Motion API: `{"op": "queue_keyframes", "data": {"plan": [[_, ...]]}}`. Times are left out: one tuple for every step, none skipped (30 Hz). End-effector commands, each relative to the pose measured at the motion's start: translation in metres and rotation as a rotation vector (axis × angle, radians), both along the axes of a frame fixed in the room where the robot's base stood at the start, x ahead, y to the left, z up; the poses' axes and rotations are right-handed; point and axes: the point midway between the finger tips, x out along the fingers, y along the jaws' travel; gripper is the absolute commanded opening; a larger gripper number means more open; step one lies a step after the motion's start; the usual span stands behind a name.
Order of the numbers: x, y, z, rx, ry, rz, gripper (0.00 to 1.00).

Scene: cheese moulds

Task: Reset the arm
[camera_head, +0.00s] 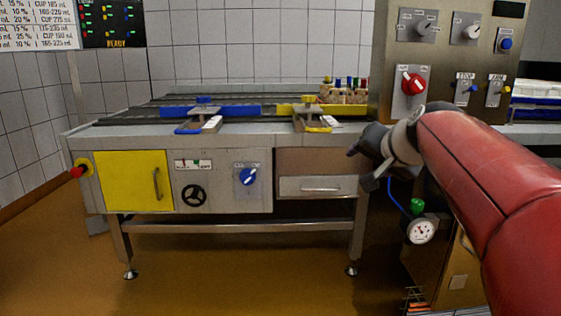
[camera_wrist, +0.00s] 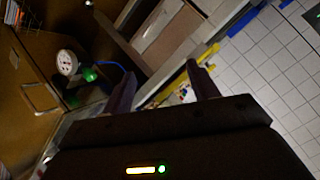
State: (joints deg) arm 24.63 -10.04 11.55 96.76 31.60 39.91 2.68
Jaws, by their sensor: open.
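My red arm reaches in from the right in the head view. My gripper (camera_head: 362,165) is in front of the right end of the steel workbench, below its top edge. In the wrist view the two dark fingers of my gripper (camera_wrist: 162,88) stand wide apart with nothing between them. The gripper is open and empty. A small lit display shows on its body in that view.
The steel bench (camera_head: 225,135) carries a blue fixture (camera_head: 210,111) and a yellow fixture (camera_head: 310,110). A control panel (camera_head: 440,60) with knobs and switches stands above right. A pressure gauge (camera_head: 420,231) hangs below my arm. The floor (camera_head: 235,265) in front is clear.

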Motion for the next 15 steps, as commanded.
{"op": "queue_keyframes", "data": {"plan": [[-0.032, 0.018, -0.023, -0.061, 0.057, 0.039, 0.59], [-0.049, 0.024, -0.037, -0.097, 0.092, 0.059, 0.59], [-0.072, 0.031, -0.056, -0.143, 0.135, 0.085, 0.59], [-0.089, 0.034, -0.070, -0.175, 0.167, 0.104, 0.59], [-0.106, 0.037, -0.084, -0.205, 0.198, 0.123, 0.59], [-0.126, 0.039, -0.101, -0.244, 0.233, 0.148, 0.59], [-0.140, 0.040, -0.113, -0.270, 0.259, 0.164, 0.59], [-0.154, 0.041, -0.124, -0.293, 0.282, 0.180, 0.59], [-0.170, 0.041, -0.138, -0.322, 0.311, 0.201, 0.59], [-0.182, 0.041, -0.149, -0.341, 0.332, 0.215, 0.59], [-0.193, 0.041, -0.159, -0.361, 0.349, 0.230, 0.59], [-0.207, 0.040, -0.172, -0.385, 0.373, 0.249, 0.59], [-0.217, 0.039, -0.181, -0.403, 0.390, 0.263, 0.59], [-0.227, 0.038, -0.190, -0.419, 0.406, 0.277, 0.59], [-0.240, 0.037, -0.202, -0.440, 0.426, 0.295, 0.59]]}}
